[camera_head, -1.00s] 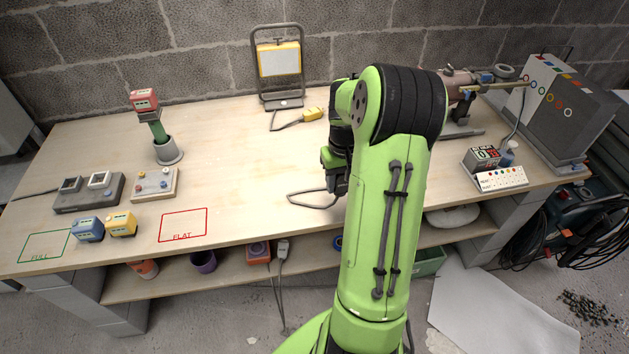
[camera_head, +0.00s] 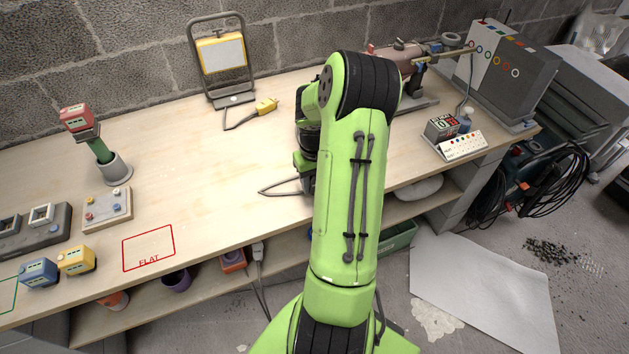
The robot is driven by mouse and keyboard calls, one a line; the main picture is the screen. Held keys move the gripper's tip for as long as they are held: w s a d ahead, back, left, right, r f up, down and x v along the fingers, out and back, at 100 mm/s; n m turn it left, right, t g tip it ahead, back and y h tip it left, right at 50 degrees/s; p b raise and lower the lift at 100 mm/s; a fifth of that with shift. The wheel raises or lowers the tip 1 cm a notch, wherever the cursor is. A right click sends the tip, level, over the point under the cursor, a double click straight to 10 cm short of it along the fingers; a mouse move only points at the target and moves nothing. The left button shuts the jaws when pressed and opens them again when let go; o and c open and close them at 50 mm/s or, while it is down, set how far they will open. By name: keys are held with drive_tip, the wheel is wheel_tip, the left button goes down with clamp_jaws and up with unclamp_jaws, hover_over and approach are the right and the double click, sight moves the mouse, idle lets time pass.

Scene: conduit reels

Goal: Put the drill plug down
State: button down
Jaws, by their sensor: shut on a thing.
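My gripper (camera_head: 304,182) is partly hidden behind my own green arm, low over the middle of the workbench (camera_head: 190,150). Its fingertips are mostly out of sight. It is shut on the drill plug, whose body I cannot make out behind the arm. Whether the plug touches the bench is hidden.
A work lamp (camera_head: 222,52) with a yellow plug (camera_head: 266,105) stands at the back. A red FLAT outline (camera_head: 149,249) is empty. Blue (camera_head: 38,273) and yellow (camera_head: 77,260) packs sit at left. The bench's middle left is clear.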

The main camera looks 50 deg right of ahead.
drive_tip(key=shift+f+b, duration=0.4)
drive_tip(key=shift+f, duration=0.15)
drive_tip(key=c, duration=0.5)
unclamp_jaws()
drive_tip(key=shift+c, duration=0.2)
drive_tip(key=shift+r, duration=0.2)
